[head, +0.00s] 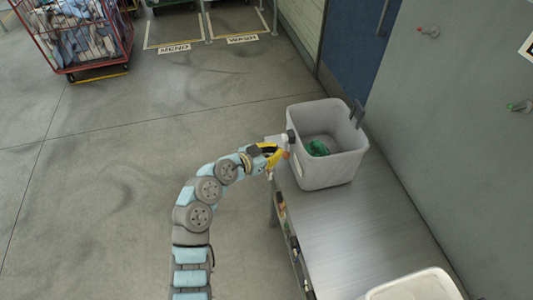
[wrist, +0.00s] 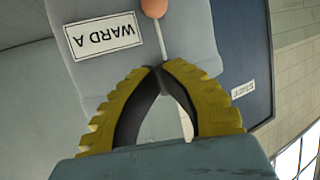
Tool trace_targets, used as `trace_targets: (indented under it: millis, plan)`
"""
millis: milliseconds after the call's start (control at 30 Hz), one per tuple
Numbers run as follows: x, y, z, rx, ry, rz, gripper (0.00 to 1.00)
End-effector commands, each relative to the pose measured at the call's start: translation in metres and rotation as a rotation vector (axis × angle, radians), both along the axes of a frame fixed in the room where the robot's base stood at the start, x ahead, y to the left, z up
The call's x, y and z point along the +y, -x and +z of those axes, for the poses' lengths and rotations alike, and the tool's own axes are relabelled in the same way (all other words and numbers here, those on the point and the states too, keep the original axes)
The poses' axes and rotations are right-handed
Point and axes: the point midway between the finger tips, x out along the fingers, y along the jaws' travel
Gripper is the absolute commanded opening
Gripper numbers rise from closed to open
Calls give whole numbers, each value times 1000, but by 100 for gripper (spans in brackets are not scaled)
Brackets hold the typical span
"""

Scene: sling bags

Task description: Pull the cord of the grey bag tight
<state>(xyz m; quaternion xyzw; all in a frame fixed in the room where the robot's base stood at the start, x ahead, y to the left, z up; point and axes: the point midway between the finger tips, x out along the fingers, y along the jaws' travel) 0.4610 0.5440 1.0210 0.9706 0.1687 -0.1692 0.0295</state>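The grey bag (head: 345,165) stands open on the end of a metal bench, with something green (head: 318,148) inside. In the wrist view the bag (wrist: 195,25) shows a white label (wrist: 104,36) reading WARD A, upside down. A thin white cord (wrist: 161,40) runs from an orange bead (wrist: 154,8) to my fingertips, and a pale strand continues between the fingers. My gripper (wrist: 163,68) has its yellow and black fingertips together on the cord, with the bead just beyond them. In the head view my gripper (head: 281,153) is at the bag's left side.
The metal bench (head: 375,235) runs towards the bottom right, where a pale container (head: 415,286) stands. A grey wall with a red peg (head: 430,32) and a green peg (head: 519,107) is on the right. A red cage trolley (head: 72,38) is far left. Floor on the left is clear.

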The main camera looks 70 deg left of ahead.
Motion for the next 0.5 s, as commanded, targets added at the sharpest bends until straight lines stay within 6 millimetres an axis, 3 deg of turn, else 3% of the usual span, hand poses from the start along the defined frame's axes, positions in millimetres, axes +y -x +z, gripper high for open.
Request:
trace_targets:
  millis: [167,300,500]
  plan:
    - [9,-26,-8,-1,1,-1,0]
    - [11,-31,-28,2,5,1,0]
    - [14,-37,-41,1,1,1,0]
